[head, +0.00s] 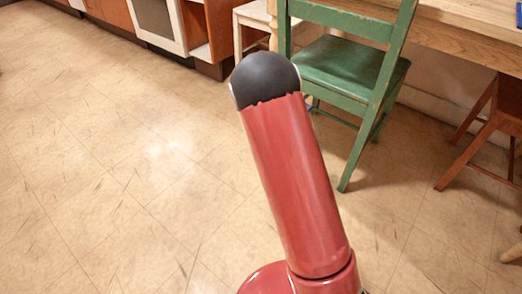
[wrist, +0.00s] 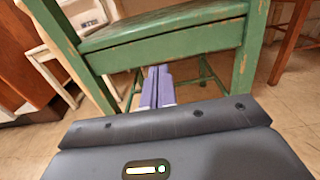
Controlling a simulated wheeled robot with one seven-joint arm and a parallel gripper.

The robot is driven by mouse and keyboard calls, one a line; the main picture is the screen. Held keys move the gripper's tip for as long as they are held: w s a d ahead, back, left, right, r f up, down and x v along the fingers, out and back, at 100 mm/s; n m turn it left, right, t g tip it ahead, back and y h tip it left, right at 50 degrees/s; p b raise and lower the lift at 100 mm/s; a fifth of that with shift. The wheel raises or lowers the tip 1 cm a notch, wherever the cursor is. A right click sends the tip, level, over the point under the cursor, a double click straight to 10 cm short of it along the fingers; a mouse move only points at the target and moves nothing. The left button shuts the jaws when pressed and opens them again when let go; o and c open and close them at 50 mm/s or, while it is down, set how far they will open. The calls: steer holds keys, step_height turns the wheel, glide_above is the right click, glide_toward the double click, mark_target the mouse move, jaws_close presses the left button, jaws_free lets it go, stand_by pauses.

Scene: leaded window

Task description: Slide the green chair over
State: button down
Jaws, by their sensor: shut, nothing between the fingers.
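The green chair (head: 350,68) stands upright on the floor beside a wooden table, its worn wooden back turned partly towards me. In the wrist view, the chair's seat edge and back posts (wrist: 165,35) fill the upper middle. My gripper (wrist: 158,72) shows there with its two purple fingers together and nothing between them. The fingertips point at the space under the seat, between the two posts. I cannot tell whether they touch the chair. In the head view my red arm hides the gripper and part of the chair's left side.
The wooden table (head: 455,40) stands at the upper right. A brown wooden chair (head: 495,125) is at the right edge. A white chair (head: 252,22) is behind the green one. Cabinets (head: 160,25) line the back. The tiled floor on the left is clear.

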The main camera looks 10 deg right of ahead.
steer(key=shift+s+a, duration=0.25)
steer(key=shift+a, duration=0.05)
steer(key=s+d+r+m+g, duration=0.2)
steer(key=s+r+m+g, duration=0.2)
steer(key=s+m, duration=0.25)
steer(key=s+d+r+m+g, duration=0.2)
steer(key=s+r+m+g, duration=0.25)
steer(key=s, duration=0.25)
steer(key=s+a+r+m+y, duration=0.1)
steer(key=s+a+m+y, duration=0.55)
steer(key=s+m, duration=0.4)
steer(key=s+a+r+m+t+y, duration=0.35)
steer(key=s+a+y, duration=0.4)
steer(key=a, duration=0.35)
step_height(320, 180, up, 13)
steer(key=s+a+p, duration=0.1)
steer(key=p, duration=1.1)
steer(key=shift+m+p, duration=0.3)
steer(key=shift+p, duration=0.1)
